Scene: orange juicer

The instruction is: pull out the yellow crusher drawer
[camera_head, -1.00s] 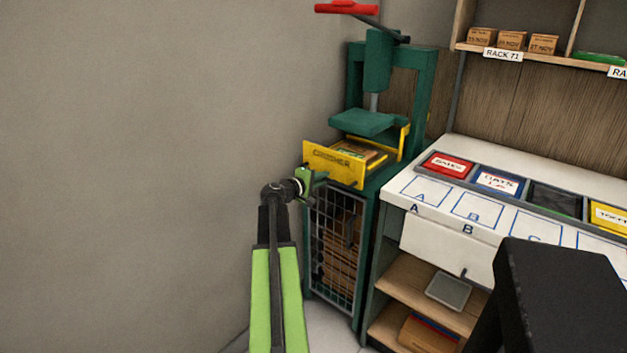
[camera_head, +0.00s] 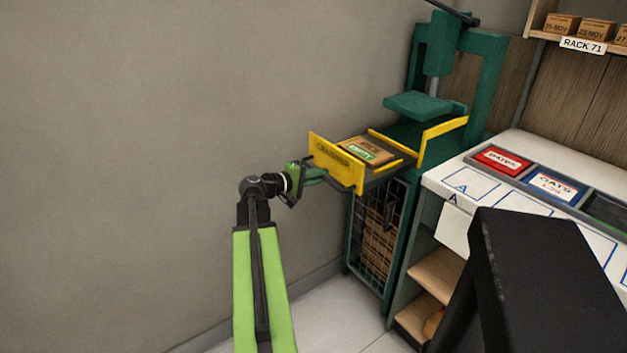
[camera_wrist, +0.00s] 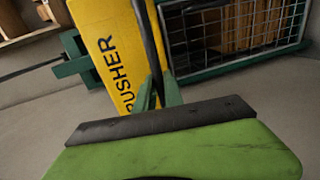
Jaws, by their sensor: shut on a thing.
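The yellow crusher drawer (camera_head: 336,162) stands well out from the front of the green press (camera_head: 437,97). A brown box with a green label (camera_head: 366,151) lies in the drawer. My gripper (camera_head: 312,174) is at the drawer's front panel and shut on its handle, which is mostly hidden by the fingers. In the wrist view the yellow front panel (camera_wrist: 103,52) with its "CRUSHER" lettering is close beyond my green fingertips (camera_wrist: 160,92).
A wire-mesh cage (camera_head: 379,235) holding brown boxes is below the press. A white counter (camera_head: 478,208) with red and blue labelled bins stands to the right. The grey wall (camera_head: 150,130) is at the left. Some floor (camera_head: 335,315) is clear.

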